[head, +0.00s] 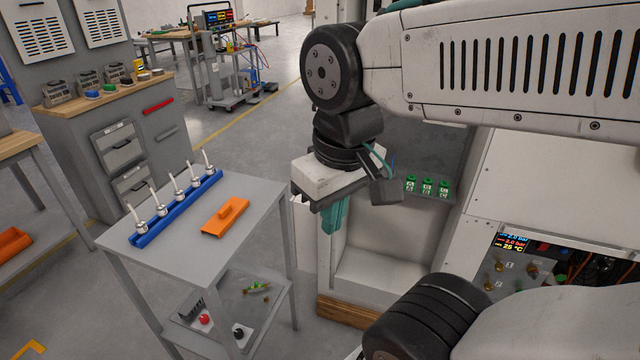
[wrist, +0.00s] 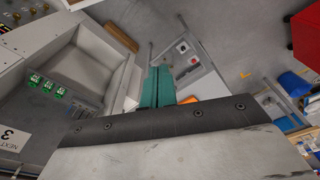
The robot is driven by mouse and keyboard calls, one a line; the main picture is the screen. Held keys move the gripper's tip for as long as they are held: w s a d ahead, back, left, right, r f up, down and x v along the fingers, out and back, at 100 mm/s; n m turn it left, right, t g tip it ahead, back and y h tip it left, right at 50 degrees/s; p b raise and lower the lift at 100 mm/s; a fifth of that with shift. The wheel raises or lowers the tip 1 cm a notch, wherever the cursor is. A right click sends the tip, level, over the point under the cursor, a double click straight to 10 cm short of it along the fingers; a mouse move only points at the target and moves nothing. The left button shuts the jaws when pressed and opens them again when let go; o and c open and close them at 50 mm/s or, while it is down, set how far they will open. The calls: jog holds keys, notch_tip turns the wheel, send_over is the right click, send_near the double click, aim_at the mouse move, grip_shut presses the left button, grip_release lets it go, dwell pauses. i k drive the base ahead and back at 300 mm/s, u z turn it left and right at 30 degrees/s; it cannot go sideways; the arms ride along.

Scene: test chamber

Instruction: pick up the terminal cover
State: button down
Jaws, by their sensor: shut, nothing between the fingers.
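The terminal cover looks to be the orange piece (head: 225,216) with a raised grip, lying flat on the grey cart top (head: 185,258). A small orange patch (wrist: 188,100) beside the fingers in the wrist view is probably part of it; my gripper body hides the rest. My gripper (head: 331,229) has teal fingers pointing down, shut and empty. It is to the right of the cart and apart from the cover in the head view. The teal fingers also show at the middle of the wrist view (wrist: 158,88).
A blue rack (head: 178,210) with several white upright pieces stands left of the cover. The cart's lower shelf (head: 250,305) holds small parts. A white cabinet (head: 385,285) stands right of the cart, with green blocks (head: 428,187) on its ledge. Bare cart top surrounds the cover's front.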

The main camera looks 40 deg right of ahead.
aim_at(221, 221)
jog(key=u, duration=0.05)
jog(key=k, duration=0.65)
jog(key=z, duration=0.7)
jog(key=i, duration=1.3)
jog(key=u, duration=0.5)
